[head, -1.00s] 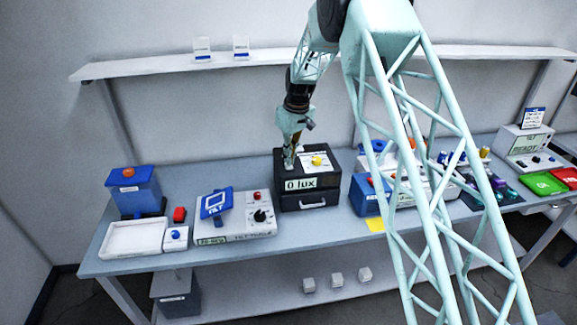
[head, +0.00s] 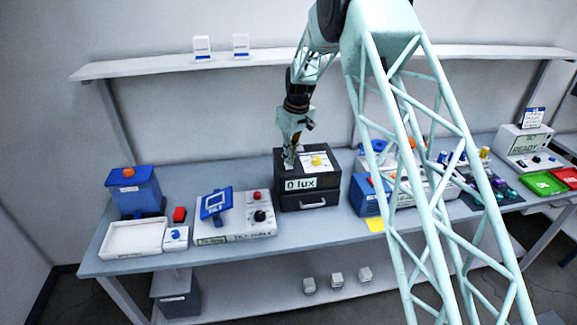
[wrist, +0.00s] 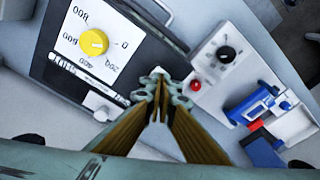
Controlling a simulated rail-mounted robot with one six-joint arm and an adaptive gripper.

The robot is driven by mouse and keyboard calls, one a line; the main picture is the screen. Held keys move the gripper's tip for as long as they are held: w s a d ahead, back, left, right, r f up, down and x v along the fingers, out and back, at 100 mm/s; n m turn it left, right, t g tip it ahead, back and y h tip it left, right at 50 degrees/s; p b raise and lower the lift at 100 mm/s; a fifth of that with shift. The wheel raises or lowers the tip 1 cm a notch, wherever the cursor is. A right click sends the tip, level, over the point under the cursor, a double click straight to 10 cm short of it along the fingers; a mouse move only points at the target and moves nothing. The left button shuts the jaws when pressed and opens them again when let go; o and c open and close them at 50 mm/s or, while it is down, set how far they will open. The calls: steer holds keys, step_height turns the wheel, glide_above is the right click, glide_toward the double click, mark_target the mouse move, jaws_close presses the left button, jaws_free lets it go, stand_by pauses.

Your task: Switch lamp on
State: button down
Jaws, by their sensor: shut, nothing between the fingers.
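The lamp unit is a black box (head: 322,200) with a "0 lux" label on its front. In the wrist view its white top panel (wrist: 75,45) carries a yellow knob (wrist: 94,42) with numbers around it. A small white switch piece (wrist: 100,105) sits on the black top below that panel. My gripper (wrist: 158,82) is shut and empty, pointing down over the box's edge side in the wrist view. In the head view my gripper (head: 290,164) is at the left part of the box top. I cannot tell whether its tips touch the box.
A grey-white unit (head: 235,228) with a blue tilt display (head: 215,203), red button and black knob stands left of the box. A blue box (head: 366,196) stands close on its right. A white tray (head: 133,240) and blue container (head: 133,190) are farther left.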

mark_target(289, 167)
steer(key=shift+f+b, duration=0.5)
steer(key=shift+f, duration=0.4)
stand_by(1.1)
steer(key=shift+r, duration=0.15)
steer(key=shift+r+p, duration=0.95)
steer(key=shift+r, duration=2.4)
